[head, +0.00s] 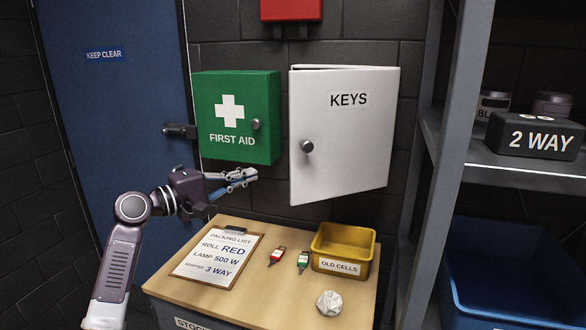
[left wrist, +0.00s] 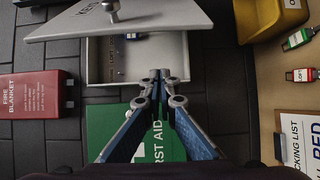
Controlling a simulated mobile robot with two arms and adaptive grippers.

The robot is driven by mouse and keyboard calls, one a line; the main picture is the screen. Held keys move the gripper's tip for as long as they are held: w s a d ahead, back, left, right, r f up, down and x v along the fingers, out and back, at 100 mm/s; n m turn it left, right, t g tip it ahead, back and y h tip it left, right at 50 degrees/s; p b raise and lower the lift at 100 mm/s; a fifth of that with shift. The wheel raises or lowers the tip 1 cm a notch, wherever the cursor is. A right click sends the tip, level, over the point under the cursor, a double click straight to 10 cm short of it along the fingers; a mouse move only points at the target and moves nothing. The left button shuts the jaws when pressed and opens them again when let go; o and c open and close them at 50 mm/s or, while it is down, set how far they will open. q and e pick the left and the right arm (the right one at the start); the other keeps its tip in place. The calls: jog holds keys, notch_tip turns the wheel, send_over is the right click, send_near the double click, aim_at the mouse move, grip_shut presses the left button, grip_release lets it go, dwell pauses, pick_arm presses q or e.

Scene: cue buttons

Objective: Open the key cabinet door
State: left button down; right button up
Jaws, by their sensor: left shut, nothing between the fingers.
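The white key cabinet door (head: 345,165), lettered KEYS, stands ajar, its free left edge swung out from the wall. Its round grey knob (head: 306,147) is near that edge. In the left wrist view the door (left wrist: 150,24) slants away from the cabinet body (left wrist: 172,48), and a tagged key (left wrist: 132,36) shows inside. My left gripper (head: 252,174) is shut and empty, below the first aid cabinet and left of the door, apart from the knob. It also shows in the left wrist view (left wrist: 160,78), in front of the cabinet opening's edge. My right gripper is not in view.
The green first aid cabinet (head: 265,100) hangs just left of the key cabinet. Below, the wooden top (head: 255,285) holds a packing list (head: 217,255), two tagged items, a yellow bin (head: 345,245) and a pale faceted lump (head: 329,303). A grey shelf post (head: 455,150) stands at the right.

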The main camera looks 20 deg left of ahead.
pick_arm(q)
jog(key=w+d+p, duration=0.4)
jog(key=d+p, duration=0.2)
jog(key=d, duration=0.1)
jog(key=shift+r+p, duration=0.15)
jog(key=shift+p, duration=0.15)
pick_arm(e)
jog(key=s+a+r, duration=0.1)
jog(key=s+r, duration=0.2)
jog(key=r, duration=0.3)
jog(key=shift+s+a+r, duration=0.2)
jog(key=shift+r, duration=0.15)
pick_arm(q)
jog(key=shift+d, duration=0.15)
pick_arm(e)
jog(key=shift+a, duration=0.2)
